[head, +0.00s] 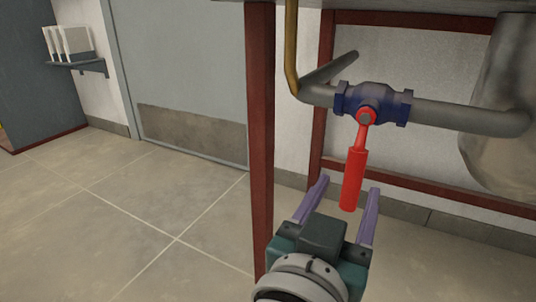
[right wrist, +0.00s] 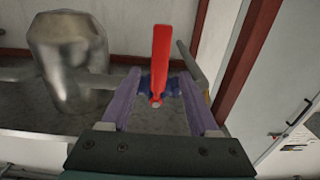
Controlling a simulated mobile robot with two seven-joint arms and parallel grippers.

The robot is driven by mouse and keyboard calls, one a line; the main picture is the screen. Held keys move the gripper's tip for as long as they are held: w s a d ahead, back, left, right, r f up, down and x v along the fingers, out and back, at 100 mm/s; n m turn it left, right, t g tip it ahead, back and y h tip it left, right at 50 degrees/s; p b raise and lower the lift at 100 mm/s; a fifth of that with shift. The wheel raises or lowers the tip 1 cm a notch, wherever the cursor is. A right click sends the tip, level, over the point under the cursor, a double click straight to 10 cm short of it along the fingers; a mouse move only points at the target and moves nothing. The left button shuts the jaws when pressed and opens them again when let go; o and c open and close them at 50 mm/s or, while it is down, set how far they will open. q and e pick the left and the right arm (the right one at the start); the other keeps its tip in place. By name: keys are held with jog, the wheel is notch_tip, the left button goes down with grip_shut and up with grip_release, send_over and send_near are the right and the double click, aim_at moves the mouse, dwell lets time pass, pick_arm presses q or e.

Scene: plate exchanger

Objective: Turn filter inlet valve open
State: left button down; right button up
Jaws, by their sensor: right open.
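A blue valve body (head: 375,103) sits on a grey horizontal pipe in the head view. Its red lever handle (head: 353,180) hangs down from the valve, tilted slightly, across the pipe's line. My right gripper (head: 348,188) is open, with its two purple fingers apart on either side of the lever's lower end. In the right wrist view the red handle (right wrist: 160,60) shows between the open fingers (right wrist: 157,92), and the blue valve (right wrist: 172,88) is partly hidden behind it. I cannot tell whether either finger touches the handle. My left gripper is not in view.
A dark red frame post (head: 261,130) stands just left of my right gripper. The grey pipe (head: 460,117) runs right to a metal vessel (head: 500,90). A brass pipe (head: 291,50) rises at the left. Open tiled floor (head: 120,220) lies to the left.

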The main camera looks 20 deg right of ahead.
aim_at(358, 164)
jog(key=b+x, duration=0.1)
jog(key=x, duration=0.7)
jog(key=shift+d+b, duration=0.15)
jog(key=shift+b, duration=0.15)
jog(key=shift+c, duration=0.3)
grip_shut()
dwell(0.6)
